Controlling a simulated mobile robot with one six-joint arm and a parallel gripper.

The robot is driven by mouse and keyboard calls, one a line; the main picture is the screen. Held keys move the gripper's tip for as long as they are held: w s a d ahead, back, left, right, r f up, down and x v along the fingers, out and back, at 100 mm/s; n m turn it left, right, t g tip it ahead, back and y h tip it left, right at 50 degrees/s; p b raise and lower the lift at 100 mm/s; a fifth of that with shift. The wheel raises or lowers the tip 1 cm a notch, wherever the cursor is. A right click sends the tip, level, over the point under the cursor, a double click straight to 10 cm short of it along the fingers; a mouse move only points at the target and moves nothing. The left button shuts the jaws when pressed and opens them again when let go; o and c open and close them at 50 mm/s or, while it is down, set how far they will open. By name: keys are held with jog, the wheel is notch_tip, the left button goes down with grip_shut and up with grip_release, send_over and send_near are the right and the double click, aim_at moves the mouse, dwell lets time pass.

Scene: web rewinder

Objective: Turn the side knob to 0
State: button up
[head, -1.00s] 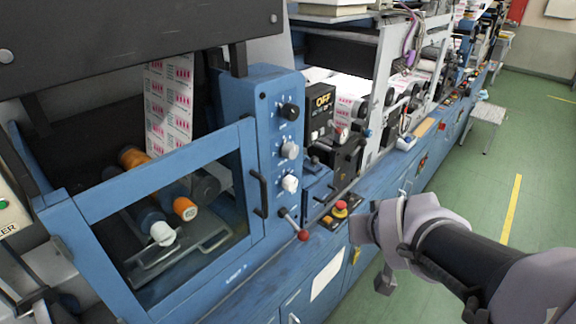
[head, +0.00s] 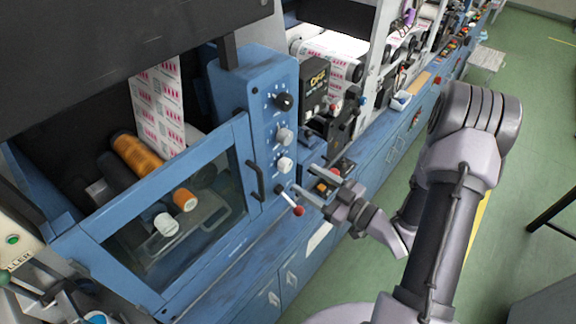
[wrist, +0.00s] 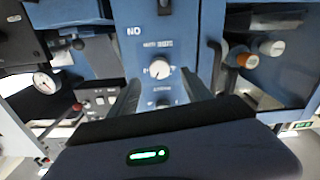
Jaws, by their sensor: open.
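A blue upright panel (head: 261,118) carries a column of knobs: black (head: 284,102), grey (head: 284,136) and white (head: 285,164). No label readable here names one as the side knob. My gripper (head: 305,177) is open and empty, to the right of the white knob and apart from it in the head view. In the wrist view, which looks upside down, a white knob (wrist: 160,69) shows between and beyond my spread fingers (wrist: 161,80). Small markings surround it, too blurred to read. Another knob (wrist: 163,100) is partly hidden below it.
A red-ball lever (head: 298,210) sticks out below the knobs, close to my gripper. A dark handle (head: 255,181) is on the glazed door left of the panel. A red button (head: 335,171) lies behind my fingers. Green floor (head: 540,110) is open at right.

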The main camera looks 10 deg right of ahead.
aim_at(289, 168)
jog(key=x, duration=0.7)
jog(key=shift+w+a, duration=0.1)
grip_shut()
